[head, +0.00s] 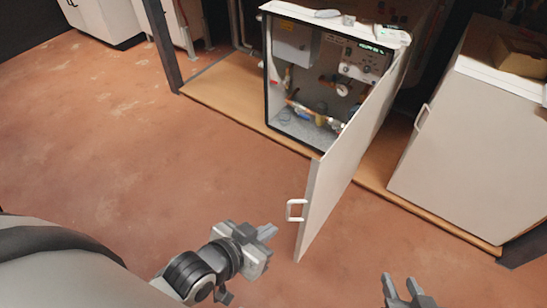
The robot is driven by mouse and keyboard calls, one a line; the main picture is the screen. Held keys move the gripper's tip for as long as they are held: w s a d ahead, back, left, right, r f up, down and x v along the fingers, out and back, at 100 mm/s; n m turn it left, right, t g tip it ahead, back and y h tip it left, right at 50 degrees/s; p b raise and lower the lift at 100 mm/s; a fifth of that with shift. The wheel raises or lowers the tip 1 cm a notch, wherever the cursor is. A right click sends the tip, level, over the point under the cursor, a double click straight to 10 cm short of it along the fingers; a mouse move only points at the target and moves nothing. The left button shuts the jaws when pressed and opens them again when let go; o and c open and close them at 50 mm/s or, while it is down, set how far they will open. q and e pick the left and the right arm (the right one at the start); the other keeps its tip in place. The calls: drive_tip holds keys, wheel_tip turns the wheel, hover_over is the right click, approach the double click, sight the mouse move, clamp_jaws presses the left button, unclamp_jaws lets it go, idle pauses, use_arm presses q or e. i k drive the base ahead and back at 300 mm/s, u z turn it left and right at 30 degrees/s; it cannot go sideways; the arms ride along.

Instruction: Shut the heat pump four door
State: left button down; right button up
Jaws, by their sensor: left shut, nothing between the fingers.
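A heat pump cabinet (293,45) stands at the top middle of the head view with its door (345,151) swung wide open toward me. Pipes, valves and a control panel show inside it. A white handle (292,210) sits on the door's outer left face near its free edge. My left gripper (268,233) is shut and empty, a little below and left of the handle, and appears apart from it. My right gripper (402,288) is at the bottom edge, right of the door, with its two fingers spread apart and nothing between them.
A closed white cabinet (463,135) with a cardboard box (521,57) on top stands at the right. A wooden platform (222,88) runs under the cabinets. A dark post (163,45) stands at the upper left. The reddish floor (110,140) at the left is clear.

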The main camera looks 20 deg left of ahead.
sight(329, 179)
drive_tip(key=u, duration=0.15)
drive_tip(key=i, duration=0.5)
drive_tip(key=k, duration=0.5)
drive_tip(key=u, duration=1.65)
drive_tip(key=k, duration=0.9)
drive_tip(key=z, duration=1.45)
drive_tip(key=i, duration=0.5)
